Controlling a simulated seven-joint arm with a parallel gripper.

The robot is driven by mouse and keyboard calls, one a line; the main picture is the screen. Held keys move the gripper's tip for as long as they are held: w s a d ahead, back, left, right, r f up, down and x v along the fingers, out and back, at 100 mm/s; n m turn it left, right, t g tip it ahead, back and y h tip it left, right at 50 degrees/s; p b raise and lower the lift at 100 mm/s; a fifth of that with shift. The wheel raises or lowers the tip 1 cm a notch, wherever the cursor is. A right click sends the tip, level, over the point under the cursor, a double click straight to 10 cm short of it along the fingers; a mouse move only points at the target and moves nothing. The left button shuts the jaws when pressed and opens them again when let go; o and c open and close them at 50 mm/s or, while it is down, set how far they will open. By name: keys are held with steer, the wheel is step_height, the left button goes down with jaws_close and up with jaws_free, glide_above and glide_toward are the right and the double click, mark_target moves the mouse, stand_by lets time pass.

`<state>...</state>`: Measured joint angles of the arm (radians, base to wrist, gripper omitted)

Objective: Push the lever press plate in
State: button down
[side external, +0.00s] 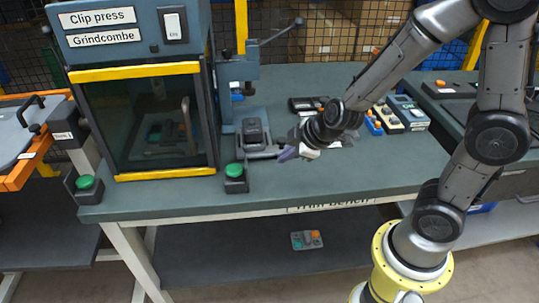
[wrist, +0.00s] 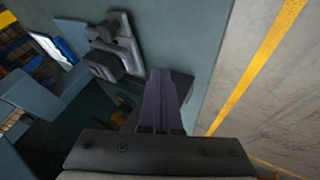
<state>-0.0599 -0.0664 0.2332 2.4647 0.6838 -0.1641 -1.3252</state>
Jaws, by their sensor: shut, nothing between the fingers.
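The lever press (side external: 240,75) is a blue-grey stand with a lever ending in a dark ball, on the bench right of the clip press. Its grey plate (side external: 262,153) lies low at the press's front, with a dark block (side external: 252,130) on it. In the wrist view, a grey plate with a dark block (wrist: 122,40) lies up and left of my fingertips. My gripper (side external: 285,153) is shut and empty, low over the bench beside the plate's right end. I cannot tell whether it touches the plate. My shut fingers also show in the wrist view (wrist: 160,74).
The clip press (side external: 140,110) with yellow bars stands to the left. A green button box (side external: 235,178) sits at the bench's front edge. Several small devices (side external: 390,116) lie behind my wrist. The front right of the bench (side external: 350,177) is clear.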

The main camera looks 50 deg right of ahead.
mark_target(266, 142)
steer(key=x, duration=0.7)
steer(key=shift+w+f, duration=0.1)
steer(key=shift+f, duration=0.15)
steer(key=shift+w+d, duration=0.85)
steer(key=shift+w, duration=0.05)
steer(key=shift+w+d, duration=0.55)
steer(key=shift+w, duration=0.05)
steer(key=shift+w+d, duration=0.1)
steer(key=w+d, duration=0.5)
steer(key=shift+w+d, duration=0.1)
